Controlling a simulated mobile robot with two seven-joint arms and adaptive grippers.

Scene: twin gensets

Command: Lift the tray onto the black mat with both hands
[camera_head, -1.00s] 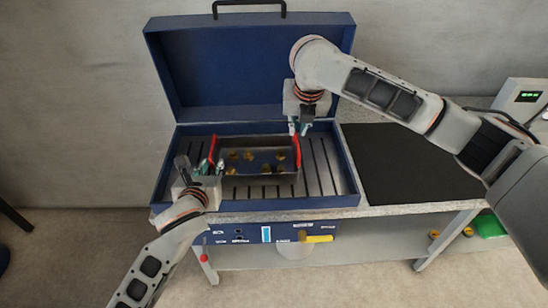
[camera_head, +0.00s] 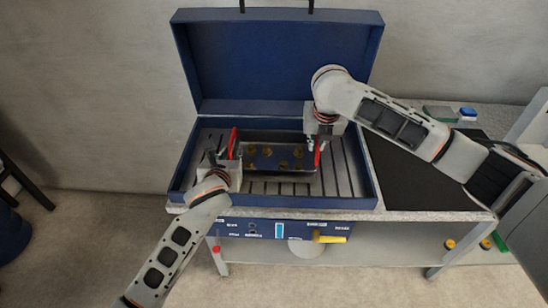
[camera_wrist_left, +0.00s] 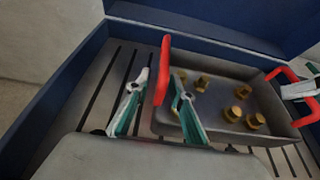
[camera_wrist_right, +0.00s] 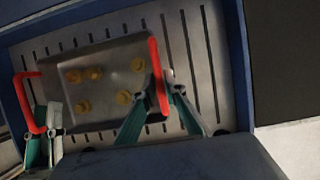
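The grey metal tray (camera_head: 272,168) lies on the slatted floor inside the open blue box and holds several brass fittings. It has a red handle at each end: the left handle (camera_wrist_left: 163,70) and the right handle (camera_wrist_right: 157,75). My left gripper (camera_wrist_left: 155,100) is open, its two fingers on either side of the left handle. My right gripper (camera_wrist_right: 158,105) is open, its fingers on either side of the right handle. Whether any finger touches a handle I cannot tell. The black mat (camera_head: 405,180) lies flat on the bench right of the box, partly hidden by my right arm.
The blue box (camera_head: 280,202) has low walls around the tray and a raised lid (camera_head: 285,65) behind it. A yellow handle (camera_head: 330,239) sticks out from its front panel. Small green and blue items (camera_head: 467,112) lie behind the mat. The mat surface looks bare.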

